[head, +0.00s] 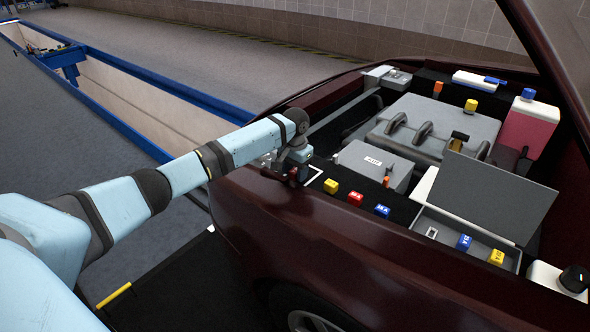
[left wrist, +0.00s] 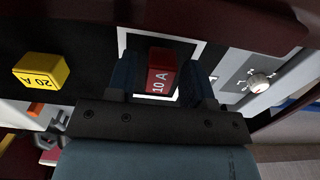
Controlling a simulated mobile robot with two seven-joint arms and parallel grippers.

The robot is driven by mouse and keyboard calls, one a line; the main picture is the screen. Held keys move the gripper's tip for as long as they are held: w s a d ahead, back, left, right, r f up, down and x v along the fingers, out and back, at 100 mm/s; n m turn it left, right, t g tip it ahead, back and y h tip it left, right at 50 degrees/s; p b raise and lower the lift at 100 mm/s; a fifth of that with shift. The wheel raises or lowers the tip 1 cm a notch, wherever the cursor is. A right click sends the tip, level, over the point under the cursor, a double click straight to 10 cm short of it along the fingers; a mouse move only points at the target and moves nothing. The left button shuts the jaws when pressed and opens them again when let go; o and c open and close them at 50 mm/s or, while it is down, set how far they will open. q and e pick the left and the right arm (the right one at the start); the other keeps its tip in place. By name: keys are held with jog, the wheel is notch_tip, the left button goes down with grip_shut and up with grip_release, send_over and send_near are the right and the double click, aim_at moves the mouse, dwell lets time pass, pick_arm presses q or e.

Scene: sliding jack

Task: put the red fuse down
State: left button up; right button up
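The red fuse (left wrist: 161,72), marked 10 A, is between the two fingers of my left gripper (left wrist: 163,82) in the left wrist view. A gap shows on each side of the fuse, so the fingers are open around it and look apart from it. The fuse lies within a white square outline (left wrist: 194,45) on a black strip. In the head view the left gripper (head: 298,172) is low over the near edge of the car's engine bay, and part of the white outline (head: 316,174) shows beside it. My right gripper is not in view.
A yellow fuse (head: 331,186), another red fuse (head: 355,198) and a blue fuse (head: 382,211) stand in a row on the black strip. The open fuse box (head: 470,243) is to the right. A grey box (head: 375,166) stands behind the row.

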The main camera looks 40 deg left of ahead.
aim_at(295, 170)
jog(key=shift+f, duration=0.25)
pick_arm(q)
notch_tip(295, 170, up, 6)
jog(key=shift+r+p, duration=0.15)
jog(key=shift+p, duration=0.55)
notch_tip(295, 170, up, 6)
jog(key=p, duration=0.1)
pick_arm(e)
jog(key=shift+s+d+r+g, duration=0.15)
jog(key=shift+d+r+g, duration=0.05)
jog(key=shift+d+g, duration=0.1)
